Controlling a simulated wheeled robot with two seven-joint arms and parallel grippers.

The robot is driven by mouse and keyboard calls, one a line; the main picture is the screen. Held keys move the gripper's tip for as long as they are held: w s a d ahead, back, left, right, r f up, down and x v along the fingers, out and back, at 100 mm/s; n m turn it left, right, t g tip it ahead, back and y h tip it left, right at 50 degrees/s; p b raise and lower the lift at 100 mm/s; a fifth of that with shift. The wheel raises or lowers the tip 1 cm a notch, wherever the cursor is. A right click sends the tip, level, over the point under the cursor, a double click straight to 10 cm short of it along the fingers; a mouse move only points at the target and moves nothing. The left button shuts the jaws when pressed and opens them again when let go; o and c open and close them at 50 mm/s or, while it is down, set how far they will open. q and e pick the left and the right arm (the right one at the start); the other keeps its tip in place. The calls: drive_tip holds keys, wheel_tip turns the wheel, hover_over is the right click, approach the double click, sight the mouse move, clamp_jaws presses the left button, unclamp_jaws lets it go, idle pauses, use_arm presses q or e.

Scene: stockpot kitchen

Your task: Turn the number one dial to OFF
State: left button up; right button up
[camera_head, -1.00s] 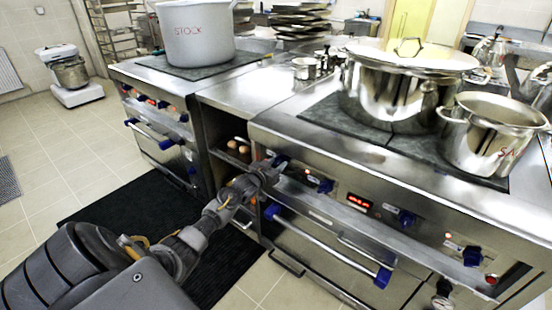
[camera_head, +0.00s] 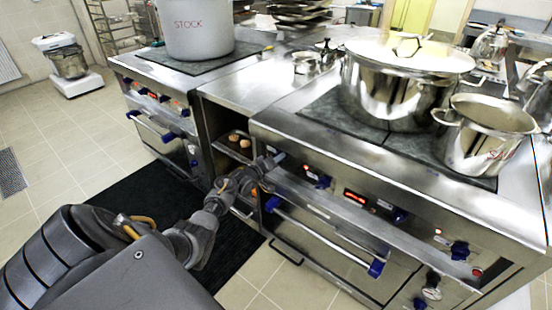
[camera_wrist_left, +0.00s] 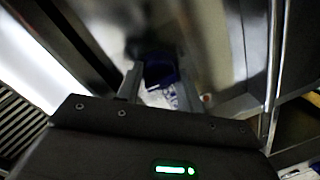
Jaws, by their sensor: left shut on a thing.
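My left gripper (camera_head: 277,159) is at the left end of the right stove's front control panel. In the left wrist view, my left gripper (camera_wrist_left: 158,82) has its fingers on either side of a dark blue dial (camera_wrist_left: 160,68) and is shut on it. A white label with blue marks lies just beside this dial; I cannot read its number or the dial's setting. In the head view the gripper hides the held dial. Other blue dials show along the panel: one beside the gripper (camera_head: 317,177), one past the red display (camera_head: 398,214) and one at the right (camera_head: 460,250). My right gripper is not in view.
A large lidded pot (camera_head: 395,95) and a smaller open pot (camera_head: 482,150) stand on the right stove. A grey stock pot (camera_head: 195,30) stands on the left stove. An oven handle (camera_head: 325,235) sticks out below the panel. A black mat (camera_head: 130,200) covers floor by my arm.

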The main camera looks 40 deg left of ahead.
use_arm(q)
drive_tip(key=shift+n, duration=0.5)
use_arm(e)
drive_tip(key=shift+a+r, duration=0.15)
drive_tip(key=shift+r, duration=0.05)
use_arm(q)
drive_tip(key=o, duration=1)
drive_tip(key=s, duration=0.3)
drive_tip(key=s+p, duration=0.1)
drive_tip(key=s, duration=0.3)
drive_tip(key=s+r+p, duration=0.1)
drive_tip(key=s, duration=0.2)
drive_tip(key=shift+s+a+r, duration=0.1)
drive_tip(key=shift+s, duration=0.25)
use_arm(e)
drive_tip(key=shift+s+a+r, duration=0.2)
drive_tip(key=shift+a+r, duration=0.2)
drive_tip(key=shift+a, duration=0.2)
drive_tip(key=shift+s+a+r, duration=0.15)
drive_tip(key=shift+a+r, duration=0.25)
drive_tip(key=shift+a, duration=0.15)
